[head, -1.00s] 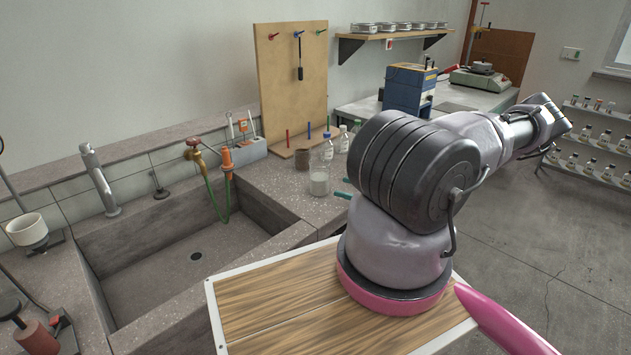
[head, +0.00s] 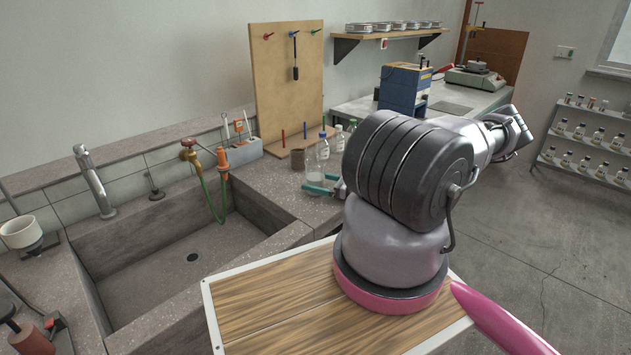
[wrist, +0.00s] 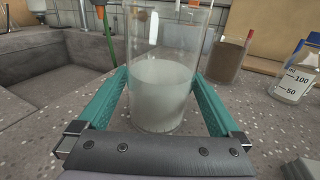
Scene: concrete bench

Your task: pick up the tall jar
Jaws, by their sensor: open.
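The tall jar (wrist: 162,85) is a clear glass cylinder, partly filled with something whitish. It stands upright on the speckled bench in the wrist view. My gripper (wrist: 160,92) is open, with one teal finger on either side of the jar's lower part. I cannot tell whether either finger touches the glass. In the head view the jar (head: 314,168) stands at the bench corner right of the sink, and my gripper (head: 317,184) reaches it from the right at a low height, partly hidden by my arm.
A brown jar (wrist: 228,60) stands just behind to the right, and a graduated flask (wrist: 294,78) stands further right. The sink (head: 190,240) opens to the left. A tool board (head: 288,85) and a grey holder (head: 240,152) stand behind.

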